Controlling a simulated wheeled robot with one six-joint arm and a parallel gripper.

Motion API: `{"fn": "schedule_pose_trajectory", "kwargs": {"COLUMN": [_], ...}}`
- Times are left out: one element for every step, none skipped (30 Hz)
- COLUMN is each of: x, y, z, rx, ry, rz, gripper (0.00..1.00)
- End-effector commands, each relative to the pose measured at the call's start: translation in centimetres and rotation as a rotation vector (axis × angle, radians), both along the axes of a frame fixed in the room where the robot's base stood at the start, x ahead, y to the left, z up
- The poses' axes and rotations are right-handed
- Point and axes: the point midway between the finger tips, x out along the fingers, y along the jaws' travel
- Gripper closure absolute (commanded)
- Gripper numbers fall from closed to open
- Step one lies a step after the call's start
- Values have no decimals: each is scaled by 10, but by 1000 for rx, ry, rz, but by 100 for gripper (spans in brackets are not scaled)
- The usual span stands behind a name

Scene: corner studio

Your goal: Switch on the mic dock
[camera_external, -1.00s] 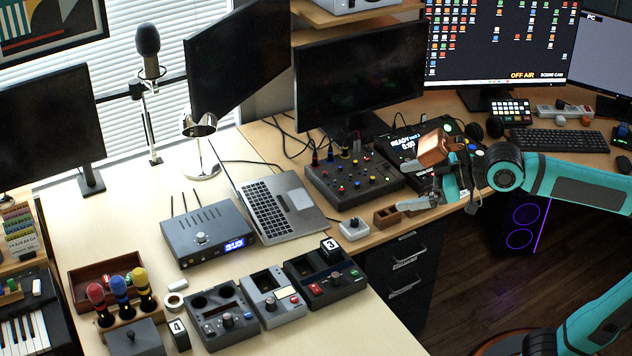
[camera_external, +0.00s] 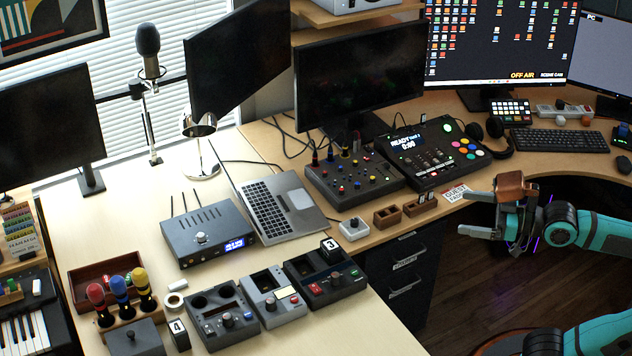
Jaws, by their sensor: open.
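A dark dock box (camera_external: 220,315) with two round wells, a small screen and knobs stands at the front of the light desk; it looks like the mic dock. I cannot read its switch or see whether it is on. Beside it are a grey box (camera_external: 273,296) with a slot and a dark box (camera_external: 325,276) with red and green buttons. Red, blue and yellow handheld mics (camera_external: 119,292) stand in a wooden holder to its left. My gripper (camera_external: 487,220) is open at the right, past the desk edge and far from the dock. Nothing shows between its fingers.
A router-like box (camera_external: 207,236), a laptop (camera_external: 270,204) and a mixer (camera_external: 352,180) stand behind. A small grey knob box (camera_external: 354,229) and wooden holders (camera_external: 387,216) sit near the desk edge. A white card (camera_external: 455,192) lies near my gripper. Tags 3 and 4 stand by the docks.

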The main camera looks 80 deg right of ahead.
Motion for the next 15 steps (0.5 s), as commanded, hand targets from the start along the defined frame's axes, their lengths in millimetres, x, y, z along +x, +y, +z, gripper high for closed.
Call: {"fn": "schedule_pose_trajectory", "kwargs": {"x": [0,0,0,0,0,1,1,2,4,7,10,14,18,23,30], "y": [0,0,0,0,0,0,0,0,1,1,1,2,2,3,4], "z": [0,0,0,0,0,0,1,1,3,4,5,7,10,12,16], "rx": [0,0,0,0,0,0,-1,-2,-3,-5,-7,-10,-12,-14,-19], "ry": [0,0,0,0,1,1,3,5,10,16,24,35,44,56,72], "rz": [0,0,0,0,0,0,1,1,2,3,4,6,9,11,14], "gripper": [6,12,20,26,31,39,45,51,59,65,71,79,84,90,98]}}
